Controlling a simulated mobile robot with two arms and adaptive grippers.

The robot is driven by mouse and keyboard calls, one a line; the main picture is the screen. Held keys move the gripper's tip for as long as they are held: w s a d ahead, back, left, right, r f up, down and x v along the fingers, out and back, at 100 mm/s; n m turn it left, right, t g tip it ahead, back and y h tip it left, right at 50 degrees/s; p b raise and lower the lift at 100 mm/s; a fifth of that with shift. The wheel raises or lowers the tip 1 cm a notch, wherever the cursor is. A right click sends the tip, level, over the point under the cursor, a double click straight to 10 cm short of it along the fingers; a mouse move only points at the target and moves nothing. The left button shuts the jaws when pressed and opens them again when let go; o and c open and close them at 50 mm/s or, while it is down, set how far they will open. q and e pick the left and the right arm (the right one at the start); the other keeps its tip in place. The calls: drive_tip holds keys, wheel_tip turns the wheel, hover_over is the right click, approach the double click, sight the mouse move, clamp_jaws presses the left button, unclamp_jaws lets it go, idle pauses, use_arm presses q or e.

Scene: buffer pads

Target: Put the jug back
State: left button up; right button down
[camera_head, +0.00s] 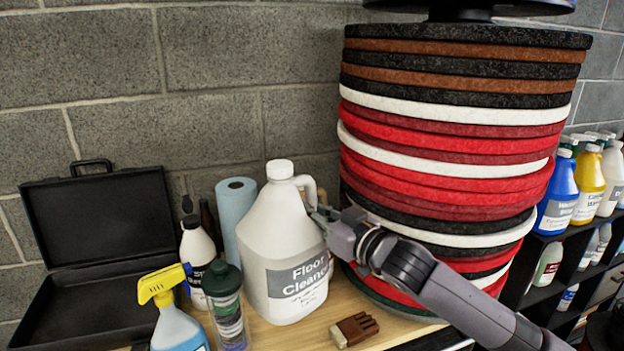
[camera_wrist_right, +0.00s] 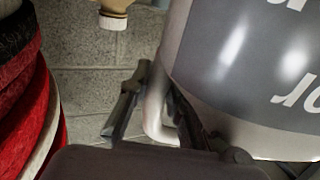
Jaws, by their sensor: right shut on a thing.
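The jug (camera_head: 268,235) is a large white bottle with a white cap and a grey "Floor Cleaner" label. It is upright at the middle of the wooden table, but I cannot tell whether its base touches the top. My right gripper (camera_head: 324,216) comes in from the right and is shut on the jug's handle. In the right wrist view, the fingers (camera_wrist_right: 152,88) are on both sides of the white handle (camera_wrist_right: 156,112), with the jug's body (camera_wrist_right: 240,60) beside them. My left gripper is not in view.
A tall stack of round pads (camera_head: 450,130) stands close right of the jug. A blue roll (camera_head: 236,210), a yellow-headed spray bottle (camera_head: 176,320), a green-capped bottle (camera_head: 226,310) and an open black case (camera_head: 95,215) crowd the left. A brown brush (camera_head: 354,329) lies in front.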

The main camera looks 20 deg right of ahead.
drive_tip(key=shift+f+p, duration=0.7)
drive_tip(key=shift+f, duration=5)
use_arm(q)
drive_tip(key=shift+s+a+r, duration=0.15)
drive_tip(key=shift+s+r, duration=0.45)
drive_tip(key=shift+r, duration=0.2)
use_arm(e)
drive_tip(key=shift+f, duration=0.1)
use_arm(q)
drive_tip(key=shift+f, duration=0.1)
use_arm(e)
drive_tip(key=shift+f, duration=0.15)
drive_tip(key=c, duration=1.9)
unclamp_jaws()
drive_tip(key=shift+f, duration=0.3)
drive_tip(key=o, duration=0.4)
